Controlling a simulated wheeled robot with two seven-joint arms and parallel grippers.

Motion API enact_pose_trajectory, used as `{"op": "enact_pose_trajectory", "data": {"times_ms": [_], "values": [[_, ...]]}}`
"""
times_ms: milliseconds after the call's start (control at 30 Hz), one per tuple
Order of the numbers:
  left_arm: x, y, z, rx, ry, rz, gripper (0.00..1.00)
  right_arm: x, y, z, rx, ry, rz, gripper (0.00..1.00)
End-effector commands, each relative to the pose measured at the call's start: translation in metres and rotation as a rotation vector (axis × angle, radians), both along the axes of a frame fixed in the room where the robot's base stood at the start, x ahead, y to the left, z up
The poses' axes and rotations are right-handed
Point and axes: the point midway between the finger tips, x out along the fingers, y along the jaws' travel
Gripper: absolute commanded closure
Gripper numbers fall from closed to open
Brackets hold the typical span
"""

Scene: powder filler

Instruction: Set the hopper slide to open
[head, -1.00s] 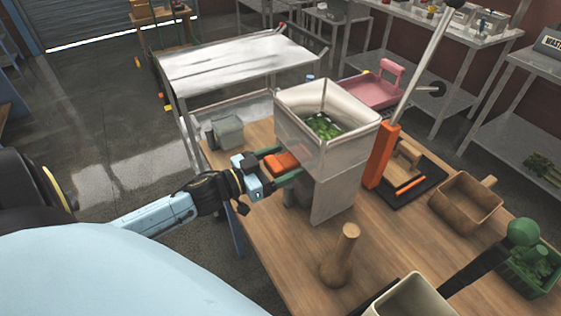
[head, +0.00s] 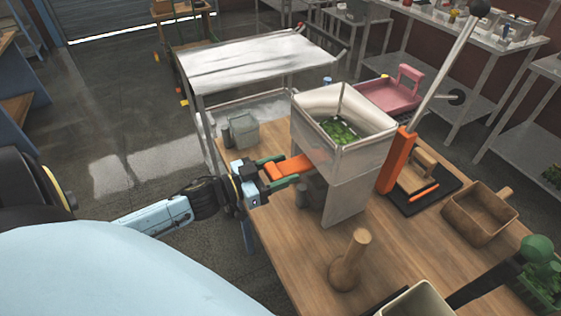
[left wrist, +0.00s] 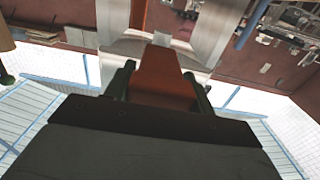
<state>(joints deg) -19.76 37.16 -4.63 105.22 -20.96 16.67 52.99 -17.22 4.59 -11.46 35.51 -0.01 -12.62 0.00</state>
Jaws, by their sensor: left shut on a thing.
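The hopper (head: 345,118) is a translucent square bin with green bits inside, on a grey metal stand (head: 345,197) on the wooden table. The orange slide (head: 289,167) sticks out to the left from under the hopper. It also shows in the left wrist view (left wrist: 165,75), running toward the metal stand. My left gripper (head: 277,170) is shut on the slide's outer end, with a green finger on each side of it.
A wooden pestle-like piece (head: 349,262) stands in front of the hopper. An orange lever press (head: 396,162) and a wooden box (head: 479,212) stand to the right. A small grey-green container (head: 243,132) is behind my gripper. A metal cart (head: 255,58) stands beyond the table.

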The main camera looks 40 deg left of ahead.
Motion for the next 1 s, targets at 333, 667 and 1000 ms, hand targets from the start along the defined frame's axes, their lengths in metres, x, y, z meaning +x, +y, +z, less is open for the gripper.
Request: {"op": "enact_pose_trajectory", "data": {"times_ms": [333,667,1000], "values": [[-0.0008,-0.0030,0.0000,0.000,0.000,-0.014,0.42,0.0021,-0.0007,0.0019,0.000,-0.003,0.000,0.64],[-0.0012,-0.0026,0.0001,0.000,0.000,-0.012,0.24,0.0006,-0.0007,0.0019,-0.001,-0.001,0.000,0.64],[-0.0072,0.0001,-0.0010,0.001,0.002,-0.012,0.24,0.0003,-0.0005,0.0008,-0.001,0.000,0.000,0.64]]}}
